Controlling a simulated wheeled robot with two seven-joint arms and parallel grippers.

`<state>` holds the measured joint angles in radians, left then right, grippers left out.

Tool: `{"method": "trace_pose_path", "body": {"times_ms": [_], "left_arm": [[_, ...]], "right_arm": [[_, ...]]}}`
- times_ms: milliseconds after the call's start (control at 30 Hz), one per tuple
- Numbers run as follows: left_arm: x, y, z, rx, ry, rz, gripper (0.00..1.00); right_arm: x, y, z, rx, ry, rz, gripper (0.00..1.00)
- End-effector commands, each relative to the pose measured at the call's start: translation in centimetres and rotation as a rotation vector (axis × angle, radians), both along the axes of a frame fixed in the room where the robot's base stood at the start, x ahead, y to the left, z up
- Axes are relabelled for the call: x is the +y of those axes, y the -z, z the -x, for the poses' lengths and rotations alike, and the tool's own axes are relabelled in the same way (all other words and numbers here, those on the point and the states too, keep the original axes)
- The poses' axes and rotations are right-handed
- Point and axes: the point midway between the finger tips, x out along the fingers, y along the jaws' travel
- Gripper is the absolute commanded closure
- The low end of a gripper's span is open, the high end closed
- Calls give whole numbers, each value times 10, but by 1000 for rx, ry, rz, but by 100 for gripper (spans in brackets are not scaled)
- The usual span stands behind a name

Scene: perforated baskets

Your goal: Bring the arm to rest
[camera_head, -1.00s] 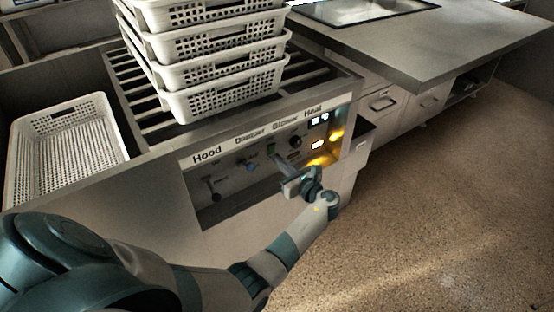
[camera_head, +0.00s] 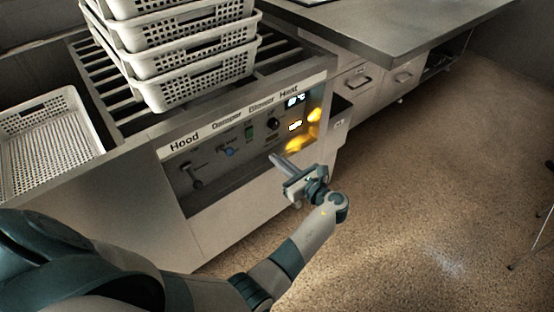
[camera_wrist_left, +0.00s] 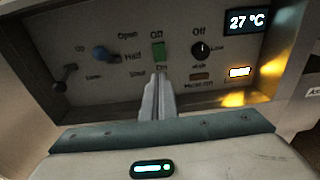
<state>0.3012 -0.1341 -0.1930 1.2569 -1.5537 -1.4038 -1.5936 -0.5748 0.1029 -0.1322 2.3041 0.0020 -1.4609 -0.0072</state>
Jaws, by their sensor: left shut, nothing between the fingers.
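My left gripper (camera_head: 280,163) is shut and empty, in front of the control panel (camera_head: 215,165) and apart from it in the head view. In the left wrist view its closed fingers (camera_wrist_left: 157,90) point at the panel, just below the green switch (camera_wrist_left: 158,53). The panel also carries a blue knob (camera_wrist_left: 104,54), a black knob (camera_wrist_left: 201,49), a lever (camera_wrist_left: 65,77) at the left and a lit display reading 27 °C (camera_wrist_left: 247,19). My right gripper is in neither view.
Stacked white perforated baskets (camera_head: 200,85) stand on the slatted rack above the panel. Another white basket (camera_head: 45,140) is at the left. A counter with drawers (camera_head: 375,85) runs behind. The speckled floor (camera_head: 430,180) at the right is mostly open.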

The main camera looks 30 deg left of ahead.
Motion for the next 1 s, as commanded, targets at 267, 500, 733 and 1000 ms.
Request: {"method": "trace_pose_path", "body": {"times_ms": [267, 500, 733, 1000], "left_arm": [[0, 0, 0, 0, 0, 0, 100], [1, 26, 6, -18, 33, 82, 100], [-9, 118, 40, -107, 92, 420, 100], [-52, 244, 141, -323, -51, 1059, 100]], "right_arm": [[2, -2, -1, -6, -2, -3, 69], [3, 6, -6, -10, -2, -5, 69], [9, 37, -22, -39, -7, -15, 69], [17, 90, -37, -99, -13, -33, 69]]}}
